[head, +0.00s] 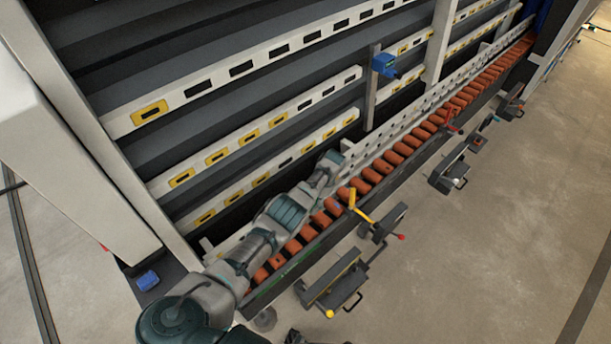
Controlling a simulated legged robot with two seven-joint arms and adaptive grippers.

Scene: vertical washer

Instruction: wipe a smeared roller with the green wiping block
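A long row of orange rollers (407,149) runs diagonally in a dark rail along the foot of the washer. My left arm comes in from the lower left and lies over the near rollers. Its far end, with the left gripper (332,163), is beside the perforated strip behind the rollers; its fingers are too small to make out. I cannot pick out the green wiping block. No smear can be told for sure on any roller, and my arm hides some near ones. A dark part at the bottom edge may be my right gripper (297,337), mostly cut off.
The washer's slatted rack (240,70) rises behind the rollers. A yellow handle (361,213), a red handle (450,118) and several dark brackets (335,287) stick out in front. A blue box (384,65) is on the frame. The concrete floor (500,250) at right is clear.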

